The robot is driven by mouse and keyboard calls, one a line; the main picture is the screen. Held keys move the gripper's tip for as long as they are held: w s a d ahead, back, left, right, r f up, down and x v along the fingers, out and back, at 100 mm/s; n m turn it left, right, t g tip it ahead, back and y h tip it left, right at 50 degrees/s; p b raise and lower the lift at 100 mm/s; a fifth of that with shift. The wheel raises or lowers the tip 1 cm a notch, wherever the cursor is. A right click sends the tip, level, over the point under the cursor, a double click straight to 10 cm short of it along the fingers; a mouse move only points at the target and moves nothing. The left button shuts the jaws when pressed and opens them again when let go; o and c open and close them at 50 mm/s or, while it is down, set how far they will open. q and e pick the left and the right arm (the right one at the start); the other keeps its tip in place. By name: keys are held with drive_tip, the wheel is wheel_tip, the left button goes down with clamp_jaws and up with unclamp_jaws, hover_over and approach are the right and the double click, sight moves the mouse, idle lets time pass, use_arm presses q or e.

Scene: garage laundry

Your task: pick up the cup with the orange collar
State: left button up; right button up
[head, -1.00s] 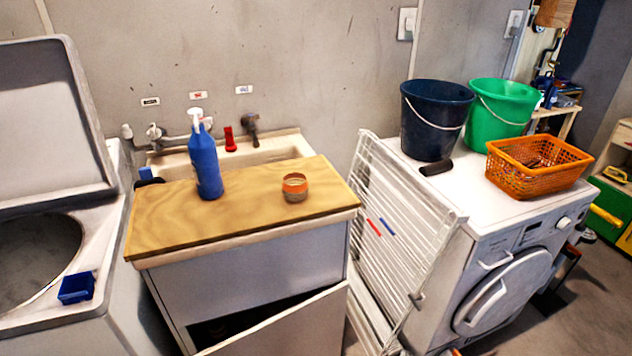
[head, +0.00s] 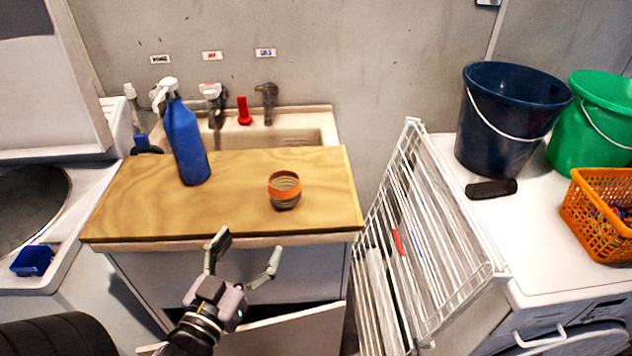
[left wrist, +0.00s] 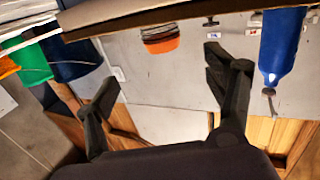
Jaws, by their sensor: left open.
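The cup with the orange collar (head: 285,192) stands upright on the wooden board, right of its middle. It has a greyish, banded body and an orange band near its rim. In the left wrist view the cup (left wrist: 160,38) appears upside down, beyond and between the fingers. My left gripper (head: 246,256) is open and empty, in front of the board's front edge and below the cup, apart from it. The same gripper shows in the left wrist view (left wrist: 162,98) with its fingers spread wide. My right gripper is not in view.
The wooden board (head: 130,205) covers the counter before the sink (head: 310,135). A blue spray bottle (head: 186,140) stands left of the cup. A white drying rack (head: 430,230) rises to the right. The board around the cup is clear.

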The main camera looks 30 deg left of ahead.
use_arm(q)
approach(279, 194)
drive_tip(key=w, duration=0.4)
drive_tip(key=w+a+p, duration=0.1)
drive_tip(key=w, duration=0.1)
drive_tip(key=shift+w+a, duration=0.1)
drive_tip(key=shift+w, duration=0.25)
drive_tip(key=shift+w+a+f, duration=0.1)
drive_tip(key=shift+w, duration=0.45)
drive_tip(key=w, duration=0.1)
drive_tip(key=w+p, duration=0.1)
drive_tip(key=w, duration=0.3)
drive_tip(key=shift+w+a, duration=0.1)
drive_tip(key=shift+a, duration=0.3)
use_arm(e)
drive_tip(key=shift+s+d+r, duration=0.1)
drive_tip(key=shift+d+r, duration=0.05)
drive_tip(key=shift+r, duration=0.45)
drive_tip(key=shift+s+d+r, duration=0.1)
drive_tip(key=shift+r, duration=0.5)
use_arm(q)
drive_tip(key=shift+c, duration=0.3)
drive_tip(key=c, duration=1)
